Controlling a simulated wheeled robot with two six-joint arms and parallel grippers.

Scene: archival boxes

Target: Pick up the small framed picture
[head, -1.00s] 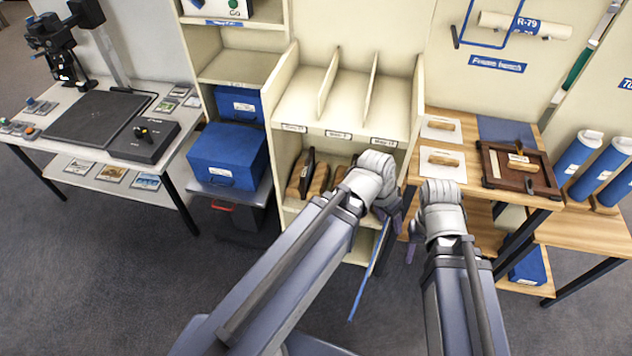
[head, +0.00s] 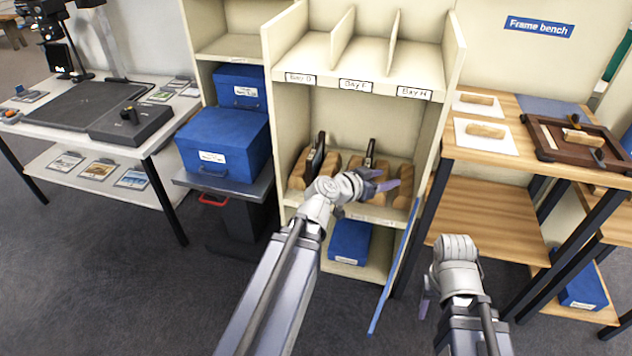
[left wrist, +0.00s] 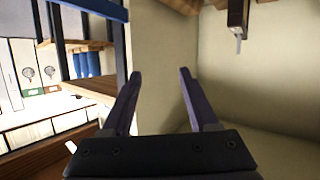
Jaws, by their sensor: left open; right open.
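Two dark, narrow upright frames stand in the lower compartment of the cream shelf in the head view. One dark frame (head: 317,152) is at the left and a smaller one (head: 370,150) is near the middle, both among wooden blocks. I cannot tell for sure which is the small framed picture, as both show nearly edge-on. My left gripper (head: 381,180) is open and empty at the front of this compartment, below the smaller frame. In the left wrist view its open fingers (left wrist: 160,74) have nothing between them; a dark upright piece (left wrist: 237,14) shows at the top right. My right gripper (head: 427,298) is open, low, right of the shelf.
The shelf's right side wall (head: 436,135) stands close to my left gripper. Wooden blocks (head: 402,190) flank the frames. A blue box (head: 349,241) lies below. A wooden bench (head: 520,150) with a larger brown frame (head: 560,152) is at right; blue boxes (head: 226,143) are at left.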

